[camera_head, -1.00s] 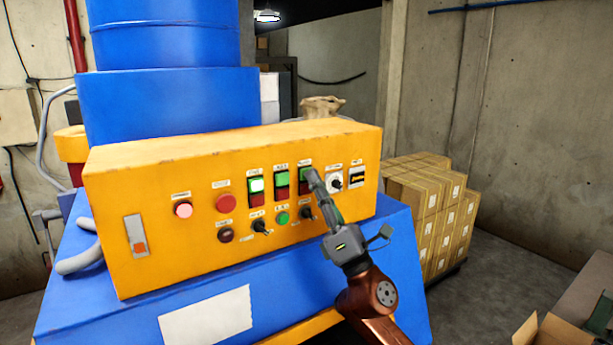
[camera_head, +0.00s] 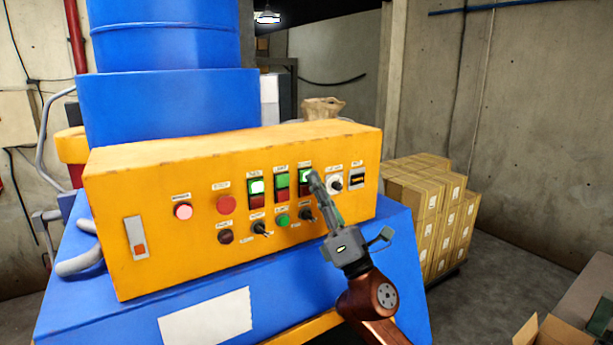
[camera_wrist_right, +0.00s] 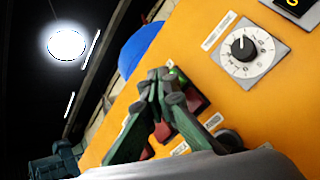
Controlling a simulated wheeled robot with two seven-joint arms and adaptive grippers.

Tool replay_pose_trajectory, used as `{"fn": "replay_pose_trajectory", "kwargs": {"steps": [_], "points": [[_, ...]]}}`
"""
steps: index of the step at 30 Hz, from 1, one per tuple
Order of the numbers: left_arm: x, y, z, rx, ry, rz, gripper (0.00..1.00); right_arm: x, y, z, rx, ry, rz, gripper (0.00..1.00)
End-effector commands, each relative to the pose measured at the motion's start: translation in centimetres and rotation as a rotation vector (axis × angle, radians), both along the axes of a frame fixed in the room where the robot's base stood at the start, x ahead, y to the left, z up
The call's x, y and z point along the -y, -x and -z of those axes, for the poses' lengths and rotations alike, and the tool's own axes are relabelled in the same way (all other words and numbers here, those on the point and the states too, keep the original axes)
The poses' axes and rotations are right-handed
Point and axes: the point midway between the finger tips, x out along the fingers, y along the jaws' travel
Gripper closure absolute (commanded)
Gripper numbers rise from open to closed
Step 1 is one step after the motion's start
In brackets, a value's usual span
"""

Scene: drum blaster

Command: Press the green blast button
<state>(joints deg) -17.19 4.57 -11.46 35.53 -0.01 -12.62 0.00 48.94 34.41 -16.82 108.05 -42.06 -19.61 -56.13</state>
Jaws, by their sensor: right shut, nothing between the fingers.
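The orange control panel (camera_head: 150,180) has three green-over-red button pairs along its top row. The right pair's green button (camera_head: 305,175) is bright, and my right gripper (camera_head: 315,180) has its tip at this button's right edge, touching or almost touching. The left pair's green button (camera_head: 257,187) is also lit; the middle green button (camera_head: 282,180) is darker. The labels are too small to read surely. In the right wrist view the closed, empty fingers (camera_wrist_right: 158,82) cover most of a pair; a sliver of green (camera_wrist_right: 178,73) shows. My left gripper is out of view.
A white dial (camera_head: 335,184) sits just right of my fingers. Stacked boxes (camera_head: 425,205) stand to the right.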

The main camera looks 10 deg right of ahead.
Motion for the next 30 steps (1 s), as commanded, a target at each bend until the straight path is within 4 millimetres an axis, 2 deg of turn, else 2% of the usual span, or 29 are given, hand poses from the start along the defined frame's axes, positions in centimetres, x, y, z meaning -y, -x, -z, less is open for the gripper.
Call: {"fn": "replay_pose_trajectory", "kwargs": {"steps": [6, 17, 30], "points": [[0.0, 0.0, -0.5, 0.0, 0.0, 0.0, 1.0, 0.3, 0.9, 0.0, -0.001, 0.0, 0.0, 1.0], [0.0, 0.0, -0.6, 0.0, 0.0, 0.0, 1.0, 0.5, 1.3, 0.0, 0.0, 0.001, 0.001, 1.0], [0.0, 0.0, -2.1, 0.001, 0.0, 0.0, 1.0, 1.9, 5.0, -0.1, 0.0, 0.0, 0.001, 1.0]]}}
